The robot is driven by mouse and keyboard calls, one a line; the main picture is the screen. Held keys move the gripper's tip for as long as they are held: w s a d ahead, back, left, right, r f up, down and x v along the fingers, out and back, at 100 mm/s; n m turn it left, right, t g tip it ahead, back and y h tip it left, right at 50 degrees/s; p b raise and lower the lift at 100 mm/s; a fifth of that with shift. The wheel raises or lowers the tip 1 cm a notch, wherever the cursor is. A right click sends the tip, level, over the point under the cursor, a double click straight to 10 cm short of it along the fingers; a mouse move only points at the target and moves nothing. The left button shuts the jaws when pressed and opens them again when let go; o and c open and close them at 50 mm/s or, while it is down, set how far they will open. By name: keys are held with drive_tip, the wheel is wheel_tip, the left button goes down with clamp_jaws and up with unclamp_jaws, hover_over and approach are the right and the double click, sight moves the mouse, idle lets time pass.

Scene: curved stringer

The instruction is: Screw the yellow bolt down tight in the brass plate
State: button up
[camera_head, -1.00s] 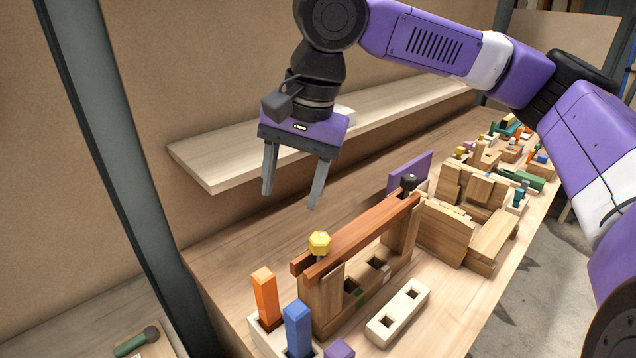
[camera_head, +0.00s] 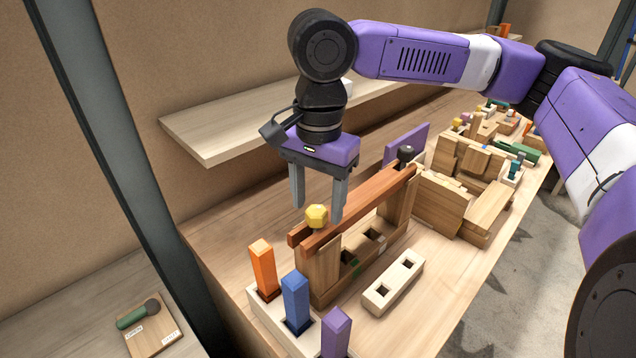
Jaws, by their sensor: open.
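The yellow bolt (camera_head: 316,216) has a faceted head and stands at the near end of a reddish-brown wooden bar (camera_head: 352,213). The bar lies across a wooden frame. I cannot make out a brass plate; the bolt's lower part is mostly hidden. My gripper (camera_head: 317,214) points down with its fingers apart and empty. Its fingertips appear just behind and above the bolt head, one to each side in the picture. I cannot tell whether they touch it.
Orange (camera_head: 262,268), blue (camera_head: 296,300) and purple (camera_head: 336,330) pegs stand in a pale block in front. A dark knob (camera_head: 405,154) tops the bar's far end. A pale two-hole block (camera_head: 393,287) lies to the right. A wooden shelf (camera_head: 215,150) is behind my gripper.

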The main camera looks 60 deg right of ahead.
drive_tip(key=shift+f, duration=0.3)
clamp_jaws()
drive_tip(key=m+p, duration=0.2)
drive_tip(key=m, duration=0.3)
drive_tip(key=shift+a+p, duration=0.15)
drive_tip(key=shift+p, duration=0.15)
drive_tip(key=shift+f+m+p, duration=0.1)
drive_tip(key=shift+m+p, duration=0.4)
drive_tip(key=shift+m, duration=0.7)
drive_tip(key=shift+f+m, duration=0.2)
drive_tip(key=shift+m, duration=0.1)
drive_tip(key=shift+r, duration=0.1)
